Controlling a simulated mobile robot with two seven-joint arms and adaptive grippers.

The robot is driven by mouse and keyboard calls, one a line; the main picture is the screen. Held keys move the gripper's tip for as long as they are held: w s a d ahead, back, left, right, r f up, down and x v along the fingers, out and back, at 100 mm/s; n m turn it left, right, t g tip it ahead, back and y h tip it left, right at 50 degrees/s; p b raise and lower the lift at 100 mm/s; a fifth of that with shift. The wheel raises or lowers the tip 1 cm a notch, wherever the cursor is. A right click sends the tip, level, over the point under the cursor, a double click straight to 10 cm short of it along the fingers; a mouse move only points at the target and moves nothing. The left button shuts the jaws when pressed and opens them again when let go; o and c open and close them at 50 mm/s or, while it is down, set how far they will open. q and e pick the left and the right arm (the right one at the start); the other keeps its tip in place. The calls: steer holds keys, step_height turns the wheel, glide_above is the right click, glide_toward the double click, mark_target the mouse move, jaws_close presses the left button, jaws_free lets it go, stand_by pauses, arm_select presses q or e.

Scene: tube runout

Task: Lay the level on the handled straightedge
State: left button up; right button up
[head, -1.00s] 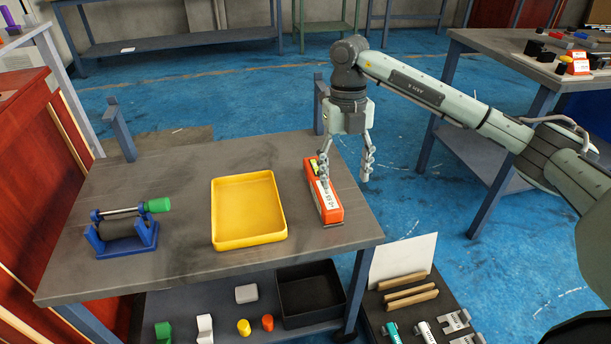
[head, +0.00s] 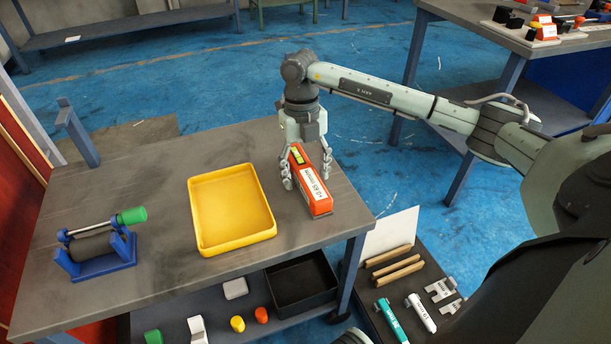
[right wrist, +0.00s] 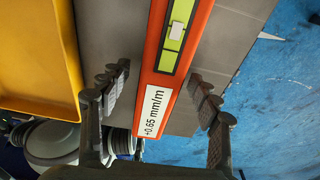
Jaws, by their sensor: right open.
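The level (head: 314,188) is an orange-red block with a yellow-green vial and a white label, lying on the right part of the grey table. My right gripper (head: 306,172) is open and points down over the far part of the level, one finger on each side. In the right wrist view the level (right wrist: 166,75) lies between the open fingers (right wrist: 160,76), with a gap on both sides. The handled straightedge (head: 95,226) appears to be the thin grey bar with a green handle (head: 132,215), above a dark tube in a blue stand at the table's left. My left gripper is out of view.
An empty yellow tray (head: 205,246) stands between the blue stand (head: 100,264) and the level. The table (head: 155,180) is bare around them. A lower shelf holds a black bin (head: 300,292) and small coloured pieces. Another table (head: 470,30) stands at the back right.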

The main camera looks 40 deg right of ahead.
steer(key=shift+f, duration=0.2)
steer(key=shift+c, duration=1.4)
steer(key=c, duration=0.5)
jaws_close()
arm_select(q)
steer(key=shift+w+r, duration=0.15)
arm_select(e)
steer(key=shift+r, duration=0.1)
